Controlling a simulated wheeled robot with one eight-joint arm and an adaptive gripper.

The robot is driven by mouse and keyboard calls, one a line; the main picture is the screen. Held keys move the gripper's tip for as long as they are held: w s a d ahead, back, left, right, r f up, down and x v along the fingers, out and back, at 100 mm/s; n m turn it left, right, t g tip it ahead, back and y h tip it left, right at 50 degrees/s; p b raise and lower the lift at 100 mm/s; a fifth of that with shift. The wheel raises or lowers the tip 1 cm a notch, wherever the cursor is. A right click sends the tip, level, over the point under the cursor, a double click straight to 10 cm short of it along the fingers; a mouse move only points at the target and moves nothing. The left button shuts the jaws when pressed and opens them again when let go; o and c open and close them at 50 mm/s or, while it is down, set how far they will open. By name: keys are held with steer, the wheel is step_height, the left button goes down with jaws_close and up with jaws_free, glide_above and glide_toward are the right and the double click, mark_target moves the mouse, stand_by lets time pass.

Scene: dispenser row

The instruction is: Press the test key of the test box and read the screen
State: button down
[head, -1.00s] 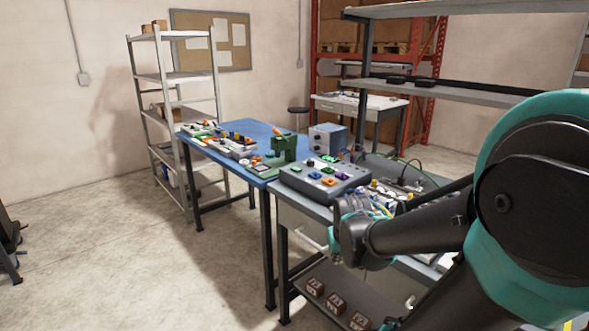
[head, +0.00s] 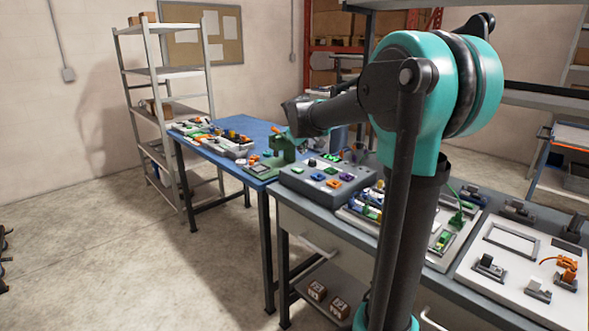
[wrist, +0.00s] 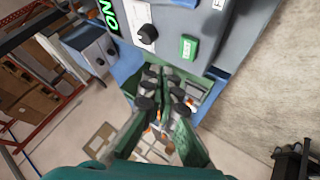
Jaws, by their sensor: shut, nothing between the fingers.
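In the wrist view the test box is a grey-blue housing (wrist: 172,22) at the top, partly cut off. It bears a green key (wrist: 188,47) with small white lettering and a black knob (wrist: 147,35). Its dark screen (wrist: 107,16) shows bright green characters, including O and N; the rest is out of frame. My gripper (wrist: 166,80) is shut and empty, its fingertips just below the green key in the picture. They look apart from the key, but the depth is hard to judge.
A grey panel with coloured buttons (head: 318,185) stands on the bench. A blue table (head: 225,150) behind it holds a green fixture (head: 283,150) and several parts. A second box with a knob (wrist: 92,50) stands left in the wrist view.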

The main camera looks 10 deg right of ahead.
mark_target(297, 170)
steer(key=shift+n, duration=0.4)
steer(key=w+r, duration=0.1)
steer(key=w, duration=0.1)
steer(key=w+a+r, duration=0.1)
steer(key=w, duration=0.1)
steer(key=shift+a+r, duration=0.2)
steer(key=shift+f, duration=4.45)
steer(key=shift+f, duration=0.4)
steer(key=shift+f, duration=0.45)
steer(key=shift+r, duration=0.9)
